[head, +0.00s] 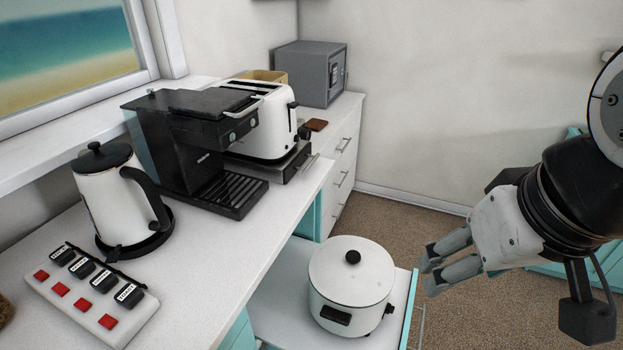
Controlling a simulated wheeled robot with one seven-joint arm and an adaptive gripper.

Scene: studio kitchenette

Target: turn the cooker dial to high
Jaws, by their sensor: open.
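The cooker (345,300) is a round white pot with a white lid and a black lid knob (353,257). It stands upright at the bottom middle of the head view. A black handle-like piece (334,317) shows on its front left. A small dark knob, possibly the dial (389,309), sticks out at its lower right side; its setting and marks are too small to read. My gripper (428,268) is open and empty. In the picture it is just right of the cooker, with its fingers pointing left, apart from the cooker.
The cooker stands on a pulled-out white shelf or drawer (275,307). The white counter (225,230) at left holds a kettle (115,195), a switch strip (90,300), a coffee machine (190,150) and a toaster (262,120). A grey safe (310,73) stands behind. Open floor (400,225) lies beyond.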

